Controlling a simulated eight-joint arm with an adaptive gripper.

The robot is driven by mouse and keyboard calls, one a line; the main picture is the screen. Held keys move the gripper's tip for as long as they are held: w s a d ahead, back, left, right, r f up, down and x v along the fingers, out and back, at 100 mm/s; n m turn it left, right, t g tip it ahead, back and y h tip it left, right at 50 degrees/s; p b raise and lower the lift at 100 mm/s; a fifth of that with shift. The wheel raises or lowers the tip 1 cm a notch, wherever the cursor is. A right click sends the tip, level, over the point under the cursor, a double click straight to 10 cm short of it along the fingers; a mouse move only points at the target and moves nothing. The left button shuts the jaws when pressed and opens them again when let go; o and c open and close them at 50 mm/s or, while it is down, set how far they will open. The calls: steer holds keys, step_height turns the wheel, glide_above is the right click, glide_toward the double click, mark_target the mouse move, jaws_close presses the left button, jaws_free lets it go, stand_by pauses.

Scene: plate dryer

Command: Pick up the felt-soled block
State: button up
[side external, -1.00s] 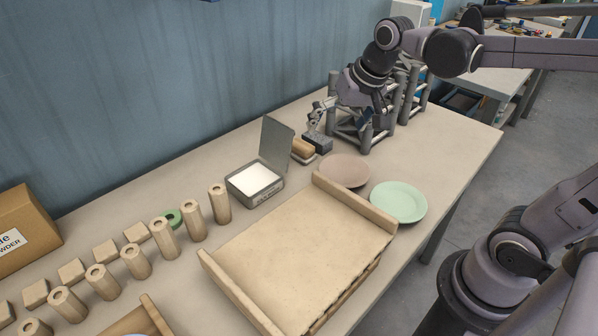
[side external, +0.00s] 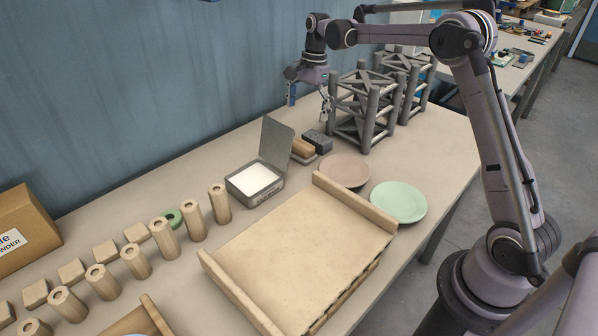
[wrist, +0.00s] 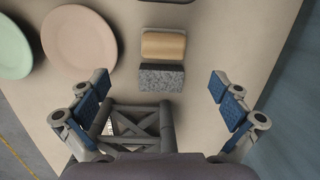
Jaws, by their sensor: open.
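A wooden-topped block (side external: 303,149) with a pale layer under it, which looks like the felt-soled block, lies on the table beside the open tin. A speckled dark grey block (side external: 318,140) lies close alongside it. In the wrist view the wooden block (wrist: 163,45) is above the grey block (wrist: 161,78) in the picture. My gripper (side external: 308,103) is open and empty, raised above the table behind the blocks. In the wrist view my fingers (wrist: 158,86) are spread wide, with the grey block between their tips in the picture. The wooden block's underside is hidden.
A grey lattice frame (side external: 362,108) stands close to the right of the blocks. A brown plate (side external: 345,171) and a green plate (side external: 398,203) lie in front. An open-lidded tin (side external: 254,184) is to the left. A wooden tray (side external: 300,245) fills the front.

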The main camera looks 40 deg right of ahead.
mark_target(302, 144)
steer(key=shift+w+d+f, duration=0.25)
steer(key=shift+f, duration=0.4)
steer(key=shift+w+a+f, duration=0.1)
steer(key=shift+a+f, duration=0.15)
steer(key=shift+f, duration=1.45)
steer(key=shift+w+a+f, duration=0.1)
steer(key=shift+a+f, duration=0.2)
steer(key=shift+f, duration=1.4)
steer(key=shift+a+f, duration=0.25)
steer(key=shift+f, duration=1.45)
steer(key=c, duration=1.3)
